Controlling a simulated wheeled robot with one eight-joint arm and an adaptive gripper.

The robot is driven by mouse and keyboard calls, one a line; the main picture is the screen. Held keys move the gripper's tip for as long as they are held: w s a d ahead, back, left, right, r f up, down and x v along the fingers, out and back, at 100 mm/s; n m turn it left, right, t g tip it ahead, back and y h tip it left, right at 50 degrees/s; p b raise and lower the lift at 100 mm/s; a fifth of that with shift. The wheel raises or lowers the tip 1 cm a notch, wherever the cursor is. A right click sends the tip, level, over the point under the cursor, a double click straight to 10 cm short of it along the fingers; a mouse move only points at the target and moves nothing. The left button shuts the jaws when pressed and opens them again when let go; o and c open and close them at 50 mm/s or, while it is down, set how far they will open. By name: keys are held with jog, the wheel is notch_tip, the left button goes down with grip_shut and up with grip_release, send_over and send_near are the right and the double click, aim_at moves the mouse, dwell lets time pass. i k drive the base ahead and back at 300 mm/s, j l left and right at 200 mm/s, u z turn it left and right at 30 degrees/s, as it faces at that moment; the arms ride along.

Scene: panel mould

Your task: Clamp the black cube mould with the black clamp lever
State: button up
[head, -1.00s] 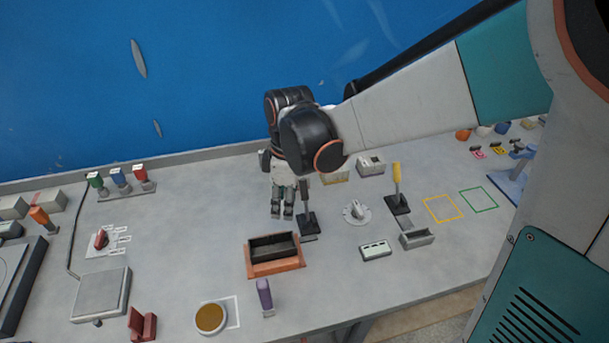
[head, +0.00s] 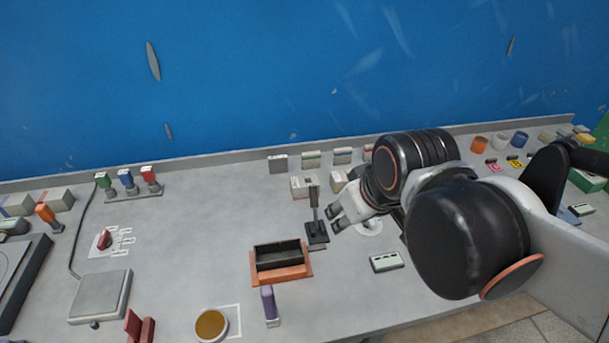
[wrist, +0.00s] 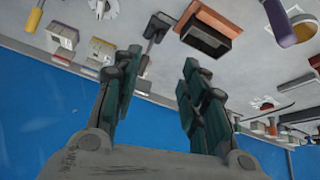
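The black cube mould (head: 279,253) is an open-topped black box set in an orange-brown base (head: 282,277) on the bench. It also shows in the wrist view (wrist: 207,41). The black clamp lever (head: 315,212) stands upright on a dark foot just behind and to the right of the mould; it also shows in the wrist view (wrist: 156,26). My gripper (head: 335,220) is open just right of the lever in the head view, its fingers pointing left towards it. In the wrist view the fingers (wrist: 162,62) are spread and nothing is between their tips.
A purple-handled lever (head: 269,304) stands in front of the mould. A grey-white block (head: 386,262) lies to the right. Small boxes (head: 311,160) line the back by the blue wall.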

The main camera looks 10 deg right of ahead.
aim_at(314, 203)
jog(key=l+u, duration=0.15)
jog(key=l, duration=1.25)
jog(key=i+l, duration=0.2)
jog(key=u, duration=0.05)
